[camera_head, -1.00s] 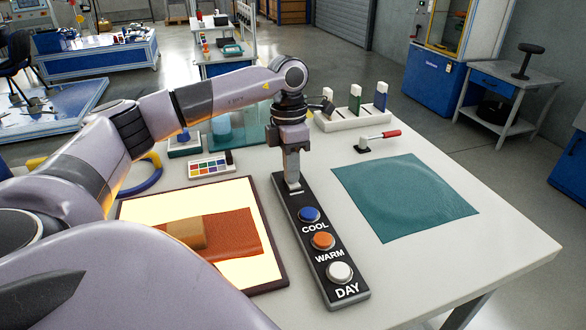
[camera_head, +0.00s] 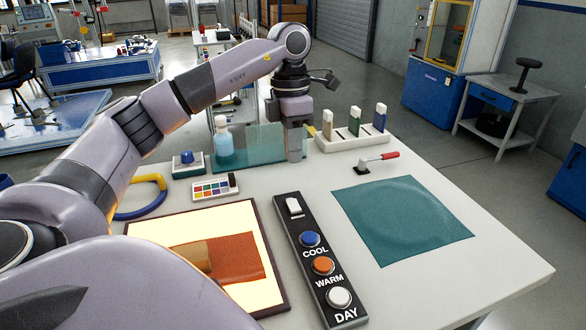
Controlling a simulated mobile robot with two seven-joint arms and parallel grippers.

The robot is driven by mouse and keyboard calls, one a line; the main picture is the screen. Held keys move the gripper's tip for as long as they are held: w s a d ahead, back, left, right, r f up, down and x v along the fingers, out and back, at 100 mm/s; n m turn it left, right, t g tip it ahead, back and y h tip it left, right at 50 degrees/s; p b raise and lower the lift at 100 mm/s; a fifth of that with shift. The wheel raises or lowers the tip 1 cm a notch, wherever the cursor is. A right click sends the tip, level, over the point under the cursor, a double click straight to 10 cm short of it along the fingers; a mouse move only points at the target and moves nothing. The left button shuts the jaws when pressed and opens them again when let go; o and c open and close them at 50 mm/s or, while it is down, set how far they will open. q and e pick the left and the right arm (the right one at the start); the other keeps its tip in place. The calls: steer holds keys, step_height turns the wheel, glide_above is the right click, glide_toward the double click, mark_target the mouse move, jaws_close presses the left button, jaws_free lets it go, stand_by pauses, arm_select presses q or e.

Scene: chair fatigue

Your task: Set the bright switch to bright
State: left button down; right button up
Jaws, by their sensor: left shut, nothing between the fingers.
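A black switch panel (camera_head: 290,228) lies on the white table, running from the middle towards the front edge. At its far end is a small white rocker switch (camera_head: 294,207); I cannot tell which way it is set. Below it are a blue button over COOL (camera_head: 311,239), an orange button over WARM (camera_head: 323,265) and a white button over DAY (camera_head: 339,297). My left gripper (camera_head: 296,158) is shut and empty, pointing down above and behind the panel's far end, apart from the switch. My right gripper is not in view.
A lit panel (camera_head: 190,220) with brown leather pieces (camera_head: 237,257) lies left of the switch panel.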

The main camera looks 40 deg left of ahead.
arm_select(q)
steer(key=shift+r, duration=1.45)
